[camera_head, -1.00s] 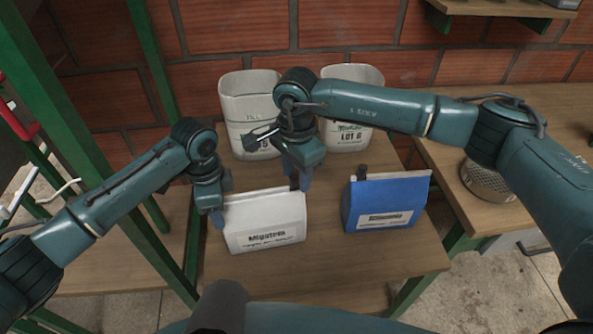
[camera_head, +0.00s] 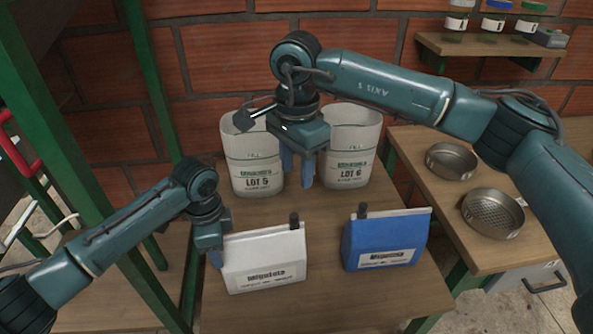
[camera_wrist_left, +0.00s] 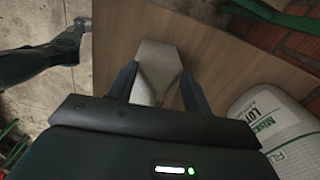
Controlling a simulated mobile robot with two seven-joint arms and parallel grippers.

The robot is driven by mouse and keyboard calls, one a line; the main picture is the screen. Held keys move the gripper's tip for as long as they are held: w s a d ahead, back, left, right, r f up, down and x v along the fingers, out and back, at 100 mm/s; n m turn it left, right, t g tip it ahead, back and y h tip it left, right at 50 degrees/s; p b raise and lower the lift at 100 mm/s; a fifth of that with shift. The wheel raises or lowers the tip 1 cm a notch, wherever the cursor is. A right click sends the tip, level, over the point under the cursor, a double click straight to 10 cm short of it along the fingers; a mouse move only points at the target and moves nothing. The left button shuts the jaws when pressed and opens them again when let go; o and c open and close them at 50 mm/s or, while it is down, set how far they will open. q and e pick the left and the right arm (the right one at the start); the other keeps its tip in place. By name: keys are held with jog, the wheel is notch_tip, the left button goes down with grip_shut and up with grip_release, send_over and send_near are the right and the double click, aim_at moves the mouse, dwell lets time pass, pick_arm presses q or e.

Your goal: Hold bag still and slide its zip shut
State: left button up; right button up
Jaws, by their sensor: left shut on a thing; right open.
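A white bag (camera_head: 265,262) with a printed label stands on the table. A dark zip tab (camera_head: 294,221) stands up at the right end of its top edge. My left gripper (camera_head: 218,252) is shut on the bag's left end; in the left wrist view, the pale bag (camera_wrist_left: 157,62) lies between the fingers (camera_wrist_left: 156,88). My right gripper (camera_head: 298,168) is open and empty, fingers pointing down, above the tab and apart from it. A blue bag (camera_head: 388,236) stands to the right, its dark tab (camera_head: 362,210) at its left end.
Two pale containers, LOT 5 (camera_head: 258,181) and LOT 6 (camera_head: 350,172), stand behind, close to my right gripper. A side table with metal sieves (camera_head: 493,213) is at right. Green posts (camera_head: 150,90) rise at left. The table's front is clear.

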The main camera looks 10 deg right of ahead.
pick_arm(q)
jog(key=shift+s+f, duration=0.1)
jog(key=shift+f, duration=0.05)
jog(key=o, duration=1.4)
